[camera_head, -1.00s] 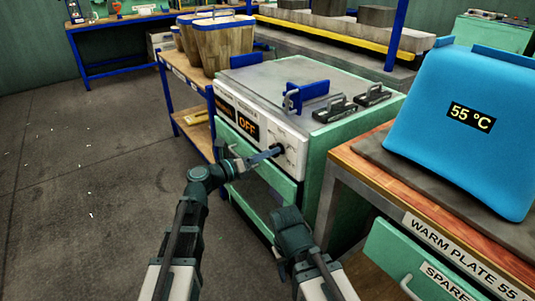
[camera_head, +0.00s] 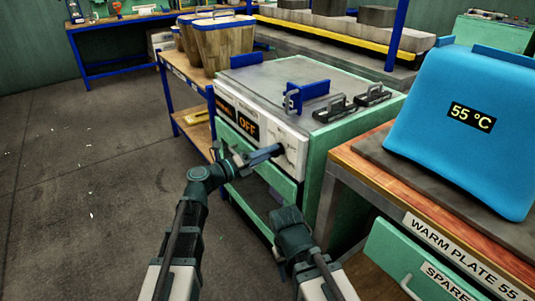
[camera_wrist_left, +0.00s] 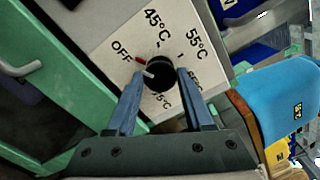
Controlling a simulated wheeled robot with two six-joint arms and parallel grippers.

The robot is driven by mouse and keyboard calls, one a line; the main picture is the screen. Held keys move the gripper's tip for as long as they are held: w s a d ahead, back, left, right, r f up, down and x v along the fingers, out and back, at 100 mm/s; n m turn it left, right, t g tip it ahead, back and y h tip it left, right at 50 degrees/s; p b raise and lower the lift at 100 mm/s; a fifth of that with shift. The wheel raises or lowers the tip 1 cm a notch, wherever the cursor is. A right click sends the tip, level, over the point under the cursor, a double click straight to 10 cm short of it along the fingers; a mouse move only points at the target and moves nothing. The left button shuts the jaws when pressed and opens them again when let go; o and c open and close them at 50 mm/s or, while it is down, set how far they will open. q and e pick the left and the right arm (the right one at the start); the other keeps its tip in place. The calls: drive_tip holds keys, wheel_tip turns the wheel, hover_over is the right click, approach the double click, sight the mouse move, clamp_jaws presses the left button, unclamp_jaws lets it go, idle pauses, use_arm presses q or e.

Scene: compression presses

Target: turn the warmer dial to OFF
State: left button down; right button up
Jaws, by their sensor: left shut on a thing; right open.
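The warmer dial (camera_wrist_left: 159,76) is a black round knob on a white panel, marked OFF, 45°C, 55°C and more. Its pale pointer (camera_wrist_left: 148,73) points left, close to the red mark beside OFF. My left gripper (camera_wrist_left: 158,80) is shut on the dial, one blue finger on each side. In the head view my left gripper (camera_head: 270,152) reaches the panel front and partly covers the dial. The warmer's display (camera_head: 248,124) reads OFF in orange. My right gripper (camera_head: 290,222) is low in the head view, empty; its fingertips are hard to make out.
The green and white warmer (camera_head: 300,95) has black handles and a blue bracket on top. A bench with a blue box (camera_head: 463,135) showing 55 °C stands at the right. A blue-framed cart (camera_head: 186,68) with wooden bins is behind left. Floor at the left is clear.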

use_arm(q)
drive_tip(key=shift+s, duration=0.1)
drive_tip(key=shift+c, duration=1.5)
unclamp_jaws()
drive_tip(key=shift+a, duration=0.1)
drive_tip(key=v, duration=1.3)
drive_tip(key=shift+s+a, duration=0.2)
drive_tip(key=shift+a, duration=0.05)
drive_tip(key=shift+f, duration=0.1)
